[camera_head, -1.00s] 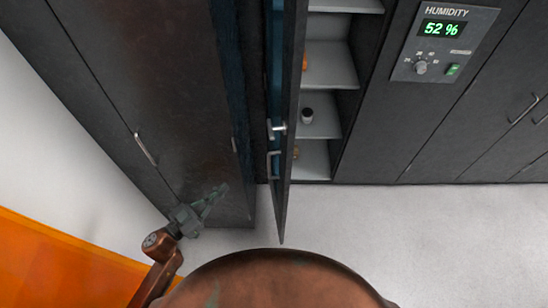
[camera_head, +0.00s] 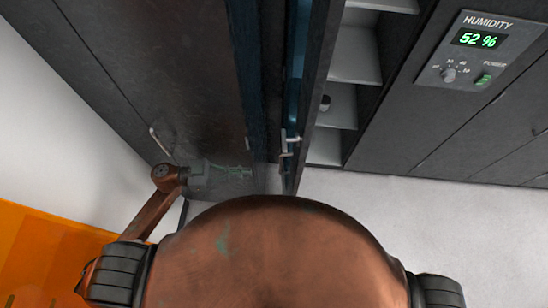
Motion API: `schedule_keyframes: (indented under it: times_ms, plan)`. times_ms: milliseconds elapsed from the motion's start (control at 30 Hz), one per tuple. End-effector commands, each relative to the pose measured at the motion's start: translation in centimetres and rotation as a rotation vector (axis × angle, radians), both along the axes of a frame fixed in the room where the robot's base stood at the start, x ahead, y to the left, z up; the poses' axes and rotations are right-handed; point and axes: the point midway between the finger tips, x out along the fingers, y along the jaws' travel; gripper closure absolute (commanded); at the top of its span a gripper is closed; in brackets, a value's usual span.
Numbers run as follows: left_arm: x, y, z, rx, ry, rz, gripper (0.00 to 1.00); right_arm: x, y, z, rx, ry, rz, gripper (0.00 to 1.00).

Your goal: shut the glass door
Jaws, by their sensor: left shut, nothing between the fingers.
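The glass door (camera_head: 317,80) stands open, swung out toward me and seen almost edge-on. It has a dark frame, and bluish glass (camera_head: 298,60) shows along its left side. A metal handle (camera_head: 285,150) sits on its left face near the lower end. My left gripper (camera_head: 247,172) is shut and empty, left of the door and its handle. Its fingers point right toward the handle, with a gap between. The door's lower end is partly hidden by my copper-coloured body. My right gripper is not in view.
Right of the door, open grey shelves (camera_head: 357,55) hold a small dark bottle (camera_head: 325,103). A humidity panel (camera_head: 480,50) reads 52 %. A large dark cabinet front (camera_head: 150,80) with a bar handle (camera_head: 160,141) stands at left. An orange surface (camera_head: 45,245) lies lower left. Pale floor (camera_head: 400,215) is clear at right.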

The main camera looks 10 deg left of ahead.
Motion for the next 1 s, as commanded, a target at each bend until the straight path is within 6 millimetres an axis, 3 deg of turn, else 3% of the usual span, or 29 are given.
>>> schedule_keyframes:
  times_ms: [600, 800, 1000]
  plan:
    - [2.0, -11.1, 0.3, -0.005, -0.003, -0.003, 1.0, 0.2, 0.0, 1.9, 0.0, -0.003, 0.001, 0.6]
    - [2.3, -13.1, 0.1, -0.002, -0.003, -0.002, 1.0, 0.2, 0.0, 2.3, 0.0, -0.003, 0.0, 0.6]
    - [2.4, -13.7, 0.0, -0.001, -0.002, -0.002, 1.0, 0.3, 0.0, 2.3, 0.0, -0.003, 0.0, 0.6]
